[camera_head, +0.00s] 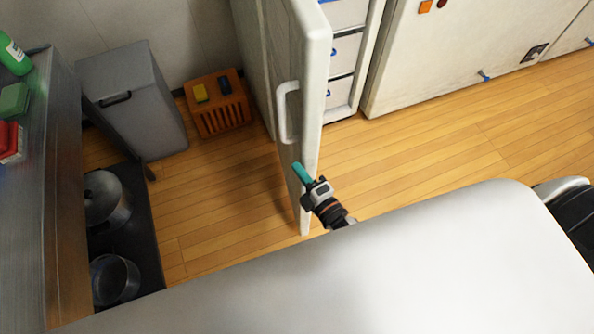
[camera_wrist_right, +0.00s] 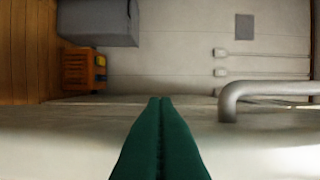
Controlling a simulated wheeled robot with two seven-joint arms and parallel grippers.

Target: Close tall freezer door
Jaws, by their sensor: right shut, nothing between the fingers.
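The tall freezer door (camera_head: 312,110) stands open in the head view, swung out from the freezer body (camera_head: 347,60), whose inside shows drawers with blue handles. The door's light handle (camera_head: 288,112) is on its left face; it also shows in the right wrist view (camera_wrist_right: 230,100). My right gripper (camera_head: 299,170) is shut and empty, its teal fingers at the lower part of the door, below the handle. In the right wrist view its fingers (camera_wrist_right: 160,110) are together in front of the door's pale surface (camera_wrist_right: 60,135). Whether they touch it I cannot tell. My left gripper is not in view.
An orange crate (camera_head: 220,123) and a grey box (camera_head: 140,105) stand on the floor left of the door. Pots (camera_head: 104,199) sit at the left beside a metal counter (camera_head: 62,150). Wooden floor (camera_head: 450,140) lies clear right of the door.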

